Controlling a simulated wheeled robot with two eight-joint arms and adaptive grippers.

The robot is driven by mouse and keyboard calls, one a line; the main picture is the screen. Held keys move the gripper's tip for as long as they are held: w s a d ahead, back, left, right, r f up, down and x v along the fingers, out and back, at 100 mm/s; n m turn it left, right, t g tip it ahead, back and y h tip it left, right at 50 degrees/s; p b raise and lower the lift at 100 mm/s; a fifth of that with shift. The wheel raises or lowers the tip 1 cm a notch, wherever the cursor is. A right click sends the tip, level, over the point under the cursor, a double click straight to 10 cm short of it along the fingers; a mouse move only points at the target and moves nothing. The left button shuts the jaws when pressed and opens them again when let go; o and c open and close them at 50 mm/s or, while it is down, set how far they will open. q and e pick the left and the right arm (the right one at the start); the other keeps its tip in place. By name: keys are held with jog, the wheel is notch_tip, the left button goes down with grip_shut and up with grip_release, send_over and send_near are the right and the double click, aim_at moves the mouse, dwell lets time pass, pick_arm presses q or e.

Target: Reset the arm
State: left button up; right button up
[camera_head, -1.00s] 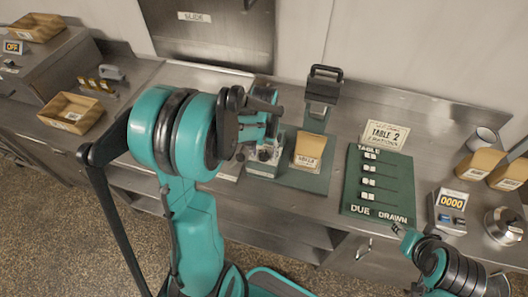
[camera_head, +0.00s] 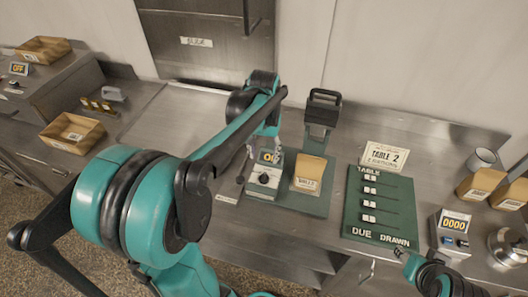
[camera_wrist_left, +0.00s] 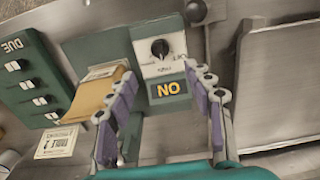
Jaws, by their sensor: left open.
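My left gripper (camera_head: 264,148) hangs over the grey switch box, its fingertips partly hidden by my arm. In the left wrist view it is open (camera_wrist_left: 165,115), with nothing between the fingers. The switch box (camera_head: 263,181) has a black knob and a small display; in the left wrist view (camera_wrist_left: 160,48) the upside-down display reads ON. The box stands on a green base beside a tan card holder (camera_head: 309,172).
A green board (camera_head: 379,212) with several white sliders lies to the right. A counter device (camera_head: 452,232) reading 0000, a metal pot and tan boxes (camera_head: 480,184) stand farther right. An open tray (camera_head: 72,132) sits at left.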

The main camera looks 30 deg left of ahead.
pick_arm(q)
jog(key=shift+r, duration=0.2)
dwell(0.4)
jog(key=s+d+f+m+t+b, duration=0.2)
jog(key=s+d+f+t+b, duration=0.5)
jog(key=s+d, duration=0.3)
jog(key=shift+s+d+f+m+b, duration=0.15)
jog(key=shift+s+d+m+b, duration=0.2)
jog(key=shift+s, duration=0.2)
